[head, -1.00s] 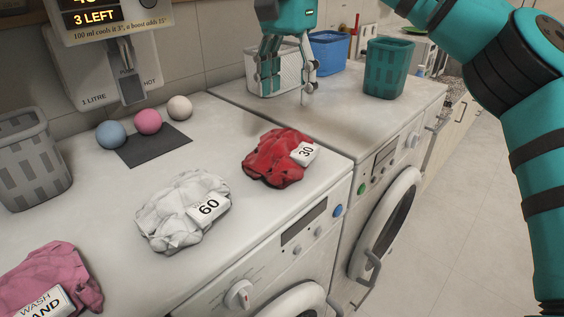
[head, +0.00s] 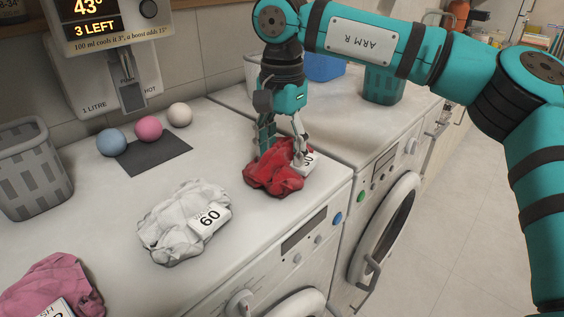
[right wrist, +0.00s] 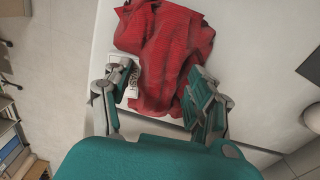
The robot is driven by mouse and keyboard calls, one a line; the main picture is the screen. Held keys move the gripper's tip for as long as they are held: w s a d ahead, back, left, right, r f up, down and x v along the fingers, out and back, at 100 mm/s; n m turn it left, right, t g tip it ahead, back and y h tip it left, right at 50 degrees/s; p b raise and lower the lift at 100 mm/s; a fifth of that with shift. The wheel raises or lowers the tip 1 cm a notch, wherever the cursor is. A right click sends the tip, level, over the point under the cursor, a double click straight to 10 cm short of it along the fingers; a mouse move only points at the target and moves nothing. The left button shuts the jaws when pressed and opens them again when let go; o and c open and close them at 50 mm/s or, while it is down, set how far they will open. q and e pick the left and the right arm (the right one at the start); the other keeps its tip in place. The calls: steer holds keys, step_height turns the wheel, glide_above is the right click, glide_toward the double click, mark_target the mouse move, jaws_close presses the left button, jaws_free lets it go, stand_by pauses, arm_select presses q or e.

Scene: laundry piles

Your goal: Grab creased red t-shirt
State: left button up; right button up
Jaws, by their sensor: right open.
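The creased red t-shirt (head: 270,178) lies crumpled on top of the near washing machine, close to its right edge. A white tag marked 30 (head: 308,161) is on its right side, partly hidden by a finger. In the right wrist view the red t-shirt (right wrist: 165,50) fills the upper middle. My right gripper (head: 283,160) is over the shirt from above, its fingers apart on either side of the cloth. The right wrist view shows the open fingers (right wrist: 160,108) straddling the shirt's near part; I cannot tell if they touch it. My left gripper is not in view.
A white garment tagged 60 (head: 180,222) and a pink garment (head: 55,285) lie to the left. Three balls, blue (head: 111,142), pink (head: 148,128) and cream (head: 179,114), sit by a dark mat (head: 155,156). A grey basket (head: 35,170) stands far left.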

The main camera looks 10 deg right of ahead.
jaws_close()
stand_by(0.3)
